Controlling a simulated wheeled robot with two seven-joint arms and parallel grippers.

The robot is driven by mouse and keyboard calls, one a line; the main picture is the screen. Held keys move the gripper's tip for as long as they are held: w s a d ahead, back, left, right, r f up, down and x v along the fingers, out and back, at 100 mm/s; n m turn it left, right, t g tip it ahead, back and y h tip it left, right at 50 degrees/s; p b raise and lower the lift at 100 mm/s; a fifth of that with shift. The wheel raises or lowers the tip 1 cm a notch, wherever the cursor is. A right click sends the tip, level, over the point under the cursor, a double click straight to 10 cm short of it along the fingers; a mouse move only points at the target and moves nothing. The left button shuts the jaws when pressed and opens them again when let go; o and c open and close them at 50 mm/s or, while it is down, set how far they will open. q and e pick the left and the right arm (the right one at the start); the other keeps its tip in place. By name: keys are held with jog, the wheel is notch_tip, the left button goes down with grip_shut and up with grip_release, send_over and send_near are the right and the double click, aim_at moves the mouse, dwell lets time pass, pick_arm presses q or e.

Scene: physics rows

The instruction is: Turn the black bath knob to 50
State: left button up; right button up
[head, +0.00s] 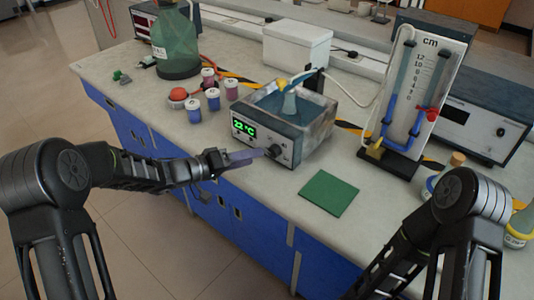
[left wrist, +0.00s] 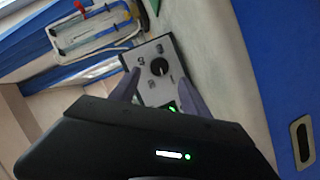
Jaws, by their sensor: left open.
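The water bath (head: 290,120) stands on the bench, its green display (head: 243,130) reading about 22 °C. The black bath knob (head: 274,151) is on its front panel, right of the display. In the left wrist view the knob (left wrist: 159,67) is round with a pale mark; the scale figures around it are too small to read surely. My left gripper (head: 260,154) is open, its purplish fingers pointing at the knob. In the left wrist view the fingers (left wrist: 160,86) are spread either side of the panel below the knob; contact cannot be told. My right gripper is outside the view.
A green mat (head: 329,194) lies right of the bath on the bench top (head: 270,195). A U-tube gauge (head: 415,90) stands at the right. Small jars (head: 213,99) and a green bottle (head: 174,45) are left of the bath. The bench front edge is below my left gripper.

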aim_at(271, 153)
pick_arm(q)
jog(key=x, duration=0.6)
jog(key=shift+w+d, duration=0.1)
jog(key=shift+d, duration=0.05)
grip_shut()
dwell(0.4)
